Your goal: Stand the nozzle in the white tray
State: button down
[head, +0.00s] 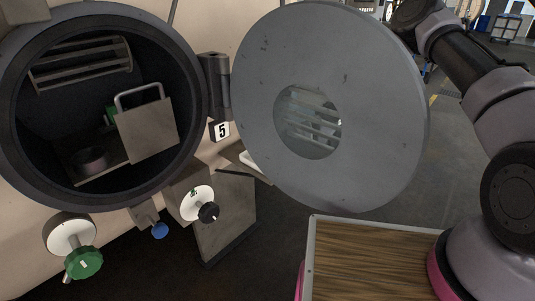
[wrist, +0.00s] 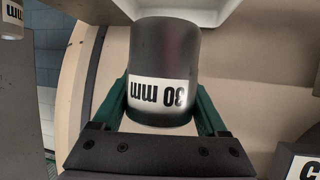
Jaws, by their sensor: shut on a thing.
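A dark grey cylindrical nozzle (wrist: 168,50) with a white "30 mm" label, upside down in the picture, fills the middle of the wrist view. My gripper (wrist: 163,100) is shut on it, with a green finger on each side. A white tray (wrist: 205,14) edge shows at the top of the wrist view, just beyond the nozzle; I cannot tell whether they touch. In the head view, a small white piece, likely the tray (head: 249,162), shows beside the round door. My gripper and the nozzle are hidden behind the door there.
The thick grey round door (head: 370,110) stands open between my arm and the vessel (head: 15,110). A plate with a handle (head: 150,130) is inside the vessel. A pale labelled cylinder (wrist: 11,20) is at the wrist view's upper left. A wooden-topped surface (head: 370,262) is at lower right.

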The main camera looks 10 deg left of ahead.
jog(key=shift+f, duration=3.05)
jog(key=shift+f, duration=0.1)
grip_release()
jog(key=shift+f, duration=0.1)
